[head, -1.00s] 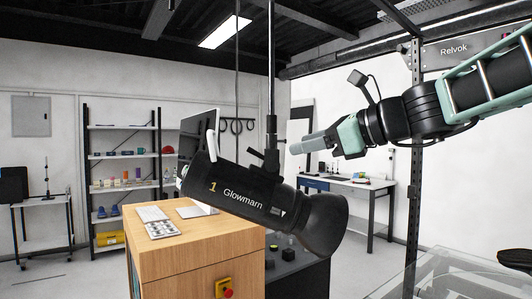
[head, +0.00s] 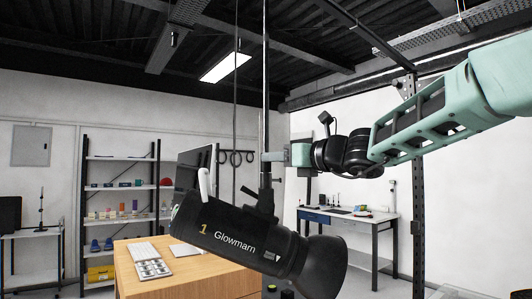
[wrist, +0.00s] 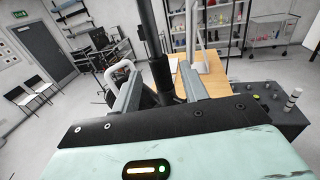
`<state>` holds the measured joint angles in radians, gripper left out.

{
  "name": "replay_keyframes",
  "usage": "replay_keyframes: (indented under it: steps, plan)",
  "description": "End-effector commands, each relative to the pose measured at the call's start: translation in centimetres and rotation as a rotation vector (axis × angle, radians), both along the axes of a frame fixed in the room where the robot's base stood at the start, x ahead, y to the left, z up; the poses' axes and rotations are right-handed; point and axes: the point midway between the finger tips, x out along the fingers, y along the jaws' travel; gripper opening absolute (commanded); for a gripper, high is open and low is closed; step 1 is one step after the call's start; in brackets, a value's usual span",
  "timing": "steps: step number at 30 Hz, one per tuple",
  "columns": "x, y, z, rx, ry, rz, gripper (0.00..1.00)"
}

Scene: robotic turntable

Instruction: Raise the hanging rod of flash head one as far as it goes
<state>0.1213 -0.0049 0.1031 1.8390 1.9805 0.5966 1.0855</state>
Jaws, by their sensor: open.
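Flash head one (head: 240,236) is a black cylinder marked "1 Glowmarn" with a flared end at right, tilted down. Its hanging rod (head: 266,85) rises from it toward the ceiling, slim and shiny above, thicker and black below. My gripper (head: 272,156) is at the rod, just above the flash head, coming from the right. In the wrist view the rod (wrist: 146,22) passes down between the two open fingers (wrist: 160,80), with its dark thicker part between them. I cannot tell whether either finger touches it. The rod's top end is out of view.
A wooden cabinet (head: 190,275) with a keypad (head: 150,262) stands below the flash head. A monitor (head: 192,165) is behind it. A second thin rod (head: 235,90) hangs close by at left. Shelves (head: 120,160) and a workbench (head: 350,215) stand farther back.

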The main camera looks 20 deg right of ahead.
Motion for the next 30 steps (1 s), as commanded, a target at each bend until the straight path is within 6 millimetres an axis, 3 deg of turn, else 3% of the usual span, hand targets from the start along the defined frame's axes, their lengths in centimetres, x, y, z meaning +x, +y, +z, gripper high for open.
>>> replay_keyframes:
  steps: [3, 9, 20, 25, 30]
  plan:
    - [1.8, 1.1, 0.1, 0.002, 0.003, 0.003, 0.44]
    - [3.5, 2.1, 0.1, 0.000, 0.001, 0.001, 0.44]
    - [3.9, 2.3, 0.0, 0.000, 0.000, 0.001, 0.44]
    - [3.9, 2.3, 0.0, 0.000, 0.000, 0.001, 0.00]
    - [3.9, 2.3, 0.1, -0.001, 0.000, 0.001, 0.00]
